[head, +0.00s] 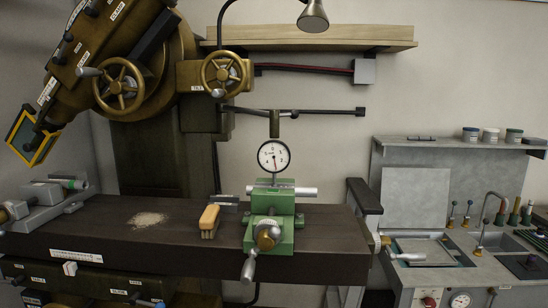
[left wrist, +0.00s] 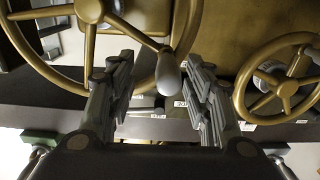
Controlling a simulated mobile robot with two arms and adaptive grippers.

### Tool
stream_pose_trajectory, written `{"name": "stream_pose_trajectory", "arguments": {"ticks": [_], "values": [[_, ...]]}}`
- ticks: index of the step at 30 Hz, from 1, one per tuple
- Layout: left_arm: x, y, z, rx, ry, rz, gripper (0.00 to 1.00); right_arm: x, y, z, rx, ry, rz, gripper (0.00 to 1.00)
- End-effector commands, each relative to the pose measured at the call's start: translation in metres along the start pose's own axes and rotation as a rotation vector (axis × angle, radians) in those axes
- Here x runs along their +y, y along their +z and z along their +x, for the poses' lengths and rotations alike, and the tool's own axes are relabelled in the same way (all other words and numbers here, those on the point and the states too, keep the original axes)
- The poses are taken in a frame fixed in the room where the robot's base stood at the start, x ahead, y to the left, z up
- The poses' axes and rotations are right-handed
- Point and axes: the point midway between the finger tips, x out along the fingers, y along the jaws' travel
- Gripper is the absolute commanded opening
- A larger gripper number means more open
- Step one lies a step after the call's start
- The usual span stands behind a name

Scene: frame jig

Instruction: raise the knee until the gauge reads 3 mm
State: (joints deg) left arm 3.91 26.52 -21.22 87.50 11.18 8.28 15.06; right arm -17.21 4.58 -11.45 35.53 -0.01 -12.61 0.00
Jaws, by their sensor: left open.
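The round white dial gauge (head: 273,156) hangs above the green vise (head: 270,222) in the head view. Its thin dark needle points roughly downward; the numbers are too small to read surely. The knee cannot be made out with certainty beneath the dark table (head: 90,222). In the left wrist view my left gripper (left wrist: 162,75) is open. A large brass handwheel (left wrist: 90,10) lies beyond it, and its grey handle (left wrist: 168,75) appears between the fingertips. I cannot tell whether they touch. Neither gripper shows in the head view.
A second brass handwheel (left wrist: 285,85) stands at right in the wrist view. A yellow-backed brush (head: 209,218) and a pile of chips (head: 148,219) lie on the table. A grey bench (head: 455,262) with jars stands at right. A lamp (head: 313,18) hangs overhead.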

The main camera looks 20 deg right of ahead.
Motion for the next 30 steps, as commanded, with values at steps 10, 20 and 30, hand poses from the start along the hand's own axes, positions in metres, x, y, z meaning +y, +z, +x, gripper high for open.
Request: {"name": "stream_pose_trajectory", "arguments": {"ticks": [10,20,30], "values": [[-0.001,-0.002,-0.024,-0.007,-0.002,0.000,0.47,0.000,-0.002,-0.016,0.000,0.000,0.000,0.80],[0.000,-0.002,-0.069,-0.005,-0.001,0.001,0.47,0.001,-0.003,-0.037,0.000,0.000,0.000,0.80],[0.000,0.000,-0.076,-0.003,-0.001,0.001,0.47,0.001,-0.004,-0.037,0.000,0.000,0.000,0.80]]}}
